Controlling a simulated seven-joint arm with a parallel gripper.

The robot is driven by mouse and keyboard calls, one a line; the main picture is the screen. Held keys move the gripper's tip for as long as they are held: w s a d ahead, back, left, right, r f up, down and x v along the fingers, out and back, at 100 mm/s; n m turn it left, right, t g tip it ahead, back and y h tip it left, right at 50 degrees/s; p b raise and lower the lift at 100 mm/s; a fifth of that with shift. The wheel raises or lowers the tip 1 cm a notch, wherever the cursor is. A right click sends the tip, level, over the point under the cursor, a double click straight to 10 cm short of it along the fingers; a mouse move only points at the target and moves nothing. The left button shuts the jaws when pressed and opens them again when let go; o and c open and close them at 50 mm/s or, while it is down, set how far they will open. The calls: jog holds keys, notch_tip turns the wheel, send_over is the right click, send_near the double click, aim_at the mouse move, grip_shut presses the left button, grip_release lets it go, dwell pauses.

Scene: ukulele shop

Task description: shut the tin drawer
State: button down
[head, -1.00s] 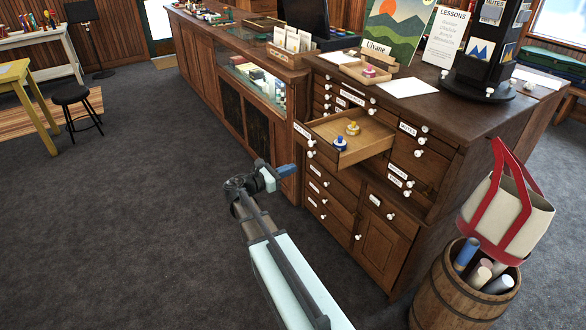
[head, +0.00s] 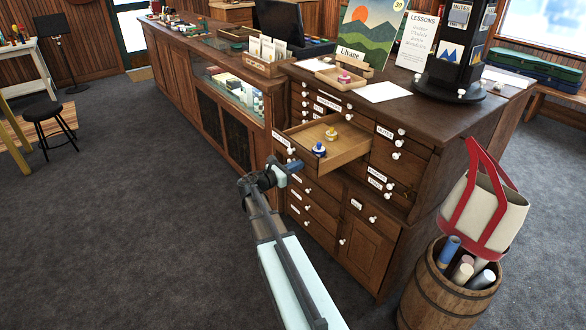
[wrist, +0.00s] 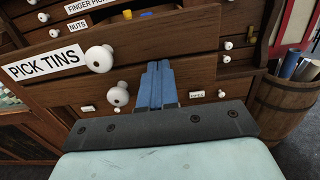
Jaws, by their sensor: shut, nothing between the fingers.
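The tin drawer (head: 345,153) stands pulled out of the dark wooden cabinet. A yellow-topped tin (head: 331,134) and a blue tin (head: 319,150) sit inside. My gripper (head: 295,166) is at the drawer's front, near its lower edge. In the wrist view its blue fingers (wrist: 157,68) are together, empty, and overlap the lower part of the front, right of the knobs. I cannot tell whether they touch it.
The cabinet's other drawers (head: 400,155) look shut. A barrel (head: 446,285) with rolled tubes and a red-and-cream bag (head: 485,205) stands at the right. The counter top holds a picture, cards and a dark rack (head: 455,50).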

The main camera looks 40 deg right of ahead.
aim_at(329, 152)
dwell(0.3)
jog(key=d, duration=2.9)
jog(key=shift+d, duration=0.35)
jog(key=shift+d+r, duration=0.1)
jog(key=shift+d, duration=0.5)
jog(key=shift+d, duration=0.2)
jog(key=a, duration=1.5)
